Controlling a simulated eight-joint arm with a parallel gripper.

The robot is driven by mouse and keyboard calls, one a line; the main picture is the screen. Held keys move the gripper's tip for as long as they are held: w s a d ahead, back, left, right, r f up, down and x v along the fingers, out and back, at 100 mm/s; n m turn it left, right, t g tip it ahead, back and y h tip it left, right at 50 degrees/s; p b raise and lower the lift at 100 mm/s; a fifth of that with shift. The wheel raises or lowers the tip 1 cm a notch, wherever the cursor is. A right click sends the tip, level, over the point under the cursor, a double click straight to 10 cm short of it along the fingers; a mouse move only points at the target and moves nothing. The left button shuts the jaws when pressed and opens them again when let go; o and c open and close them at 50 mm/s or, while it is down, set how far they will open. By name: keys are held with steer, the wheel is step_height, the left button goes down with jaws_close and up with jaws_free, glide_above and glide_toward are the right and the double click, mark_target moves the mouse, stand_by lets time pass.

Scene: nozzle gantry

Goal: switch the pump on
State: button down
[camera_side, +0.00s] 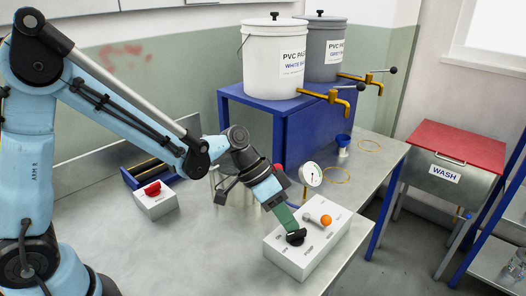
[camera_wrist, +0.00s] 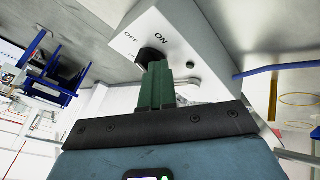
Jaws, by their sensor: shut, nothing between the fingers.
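The white control box (camera_side: 281,257) stands at the front right of the steel table. Its black knob (camera_side: 296,238) sits near the word PUMP; the wrist view shows this knob (camera_wrist: 149,56) below printed OFF and ON labels. Which label the knob points at cannot be told. My gripper (camera_side: 291,229) comes down from the upper left with its green fingers shut and empty. The fingertips (camera_wrist: 160,65) are right at the knob and overlap it in both views; whether they touch it is unclear. The fingers hide part of the knob.
A grey lever and an orange ball (camera_side: 326,220) are on the same box, close to the knob. A dial gauge (camera_side: 311,174) stands behind it. A smaller box with a red knob (camera_side: 152,188) is at left. Pails (camera_side: 270,70) stand on a blue stand behind.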

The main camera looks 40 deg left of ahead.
steer(key=shift+s+a, duration=0.15)
steer(key=shift+a, duration=0.1)
steer(key=a, duration=0.1)
steer(key=w+a, duration=0.1)
steer(key=a, duration=0.1)
steer(key=shift+w+a+r, duration=0.35)
steer(key=v, duration=0.9)
steer(key=shift+w, duration=0.1)
steer(key=d, duration=0.3)
steer(key=shift+s+d, duration=0.2)
steer(key=shift+d, duration=0.2)
steer(key=shift+f, duration=0.1)
steer(key=x, duration=0.9)
steer(key=shift+d+f, duration=0.25)
steer(key=shift+f, duration=0.05)
steer(key=shift+d, duration=0.1)
